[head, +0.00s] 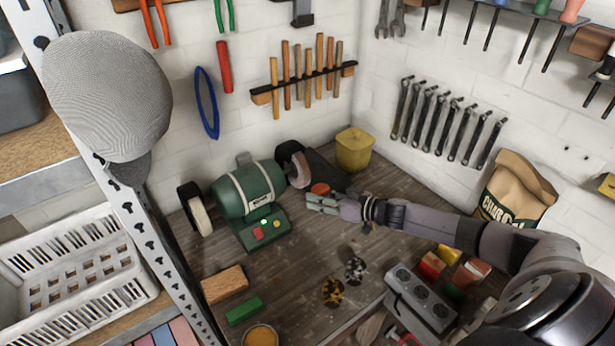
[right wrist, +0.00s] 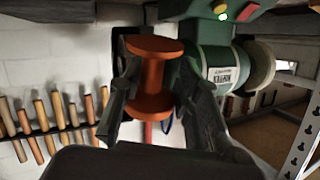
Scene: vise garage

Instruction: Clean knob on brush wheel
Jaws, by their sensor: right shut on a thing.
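The orange knob (head: 320,188) is spool-shaped, with two wide flanges and a narrower waist. My right gripper (head: 322,199) is shut on it; the right wrist view shows the knob (right wrist: 153,75) between both fingers. The green bench grinder (head: 247,190) stands at the back of the bench. A pale wheel (head: 200,215) is on its left end and a dark-rimmed wheel (head: 291,161) on its right end. The knob is just right of and below the right wheel; I cannot tell whether they touch. A green light (head: 264,222) glows on the grinder's base. My left gripper is not in view.
A yellow container (head: 354,149) stands behind the gripper. A wooden block (head: 224,285), a green block (head: 244,310) and two small speckled items lie on the front bench. A grey socket box (head: 420,299) is below my right arm. A shelf post (head: 130,205) borders the left.

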